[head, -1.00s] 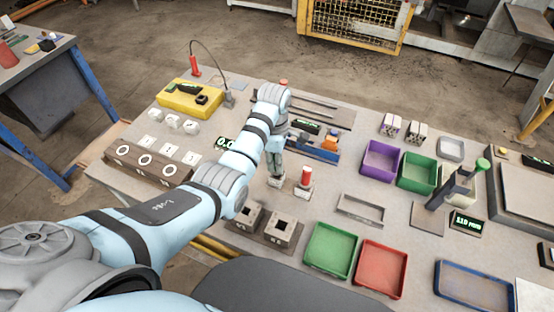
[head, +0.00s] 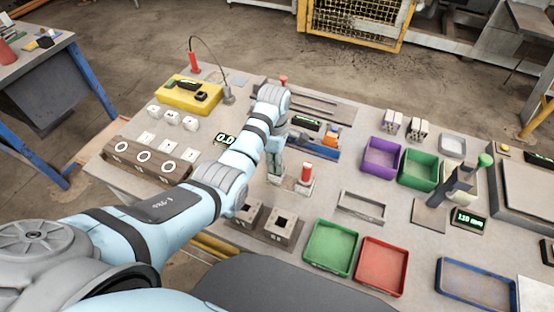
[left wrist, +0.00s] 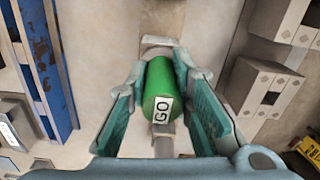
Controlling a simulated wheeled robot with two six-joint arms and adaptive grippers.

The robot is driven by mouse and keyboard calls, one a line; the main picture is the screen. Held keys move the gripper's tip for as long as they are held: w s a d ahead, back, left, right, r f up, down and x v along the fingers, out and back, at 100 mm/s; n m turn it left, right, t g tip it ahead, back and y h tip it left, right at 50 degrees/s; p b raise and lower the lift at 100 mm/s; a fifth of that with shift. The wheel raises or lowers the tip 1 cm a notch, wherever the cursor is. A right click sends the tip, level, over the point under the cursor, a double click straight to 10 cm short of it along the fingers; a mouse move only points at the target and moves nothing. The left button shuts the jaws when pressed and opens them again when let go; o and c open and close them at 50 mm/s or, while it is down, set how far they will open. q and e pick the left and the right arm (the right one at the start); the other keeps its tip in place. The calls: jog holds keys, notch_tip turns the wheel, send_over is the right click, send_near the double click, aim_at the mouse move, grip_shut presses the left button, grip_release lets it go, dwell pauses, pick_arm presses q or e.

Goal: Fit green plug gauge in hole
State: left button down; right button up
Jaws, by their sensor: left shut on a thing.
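The green plug gauge (left wrist: 158,88) with a white GO label stands between the fingers of my left gripper (left wrist: 158,100) in the left wrist view. The gripper is shut on it. In the head view my left gripper (head: 275,168) is low over the table, beside a red-topped gauge (head: 306,173) in a light block; the green gauge is mostly hidden by my arm and fingers there. Two grey hollow bricks (head: 284,231) with dark square holes stand nearer to me, the left one (head: 244,216) partly behind my arm. My right gripper is not in view.
A green tray (head: 331,247), a red tray (head: 381,266) and an empty metal frame (head: 361,206) lie to the right. A blue fixture (head: 325,147) is behind the gripper. A long block with white rings (head: 143,162) is at the left.

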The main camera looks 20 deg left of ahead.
pick_arm(q)
jog(key=shift+f, duration=0.2)
jog(key=c, duration=1.3)
grip_release()
jog(key=shift+c, duration=0.2)
notch_tip(320, 180, up, 8)
jog(key=shift+a+f, duration=0.1)
jog(key=shift+f, duration=0.05)
jog(key=shift+f, duration=0.1)
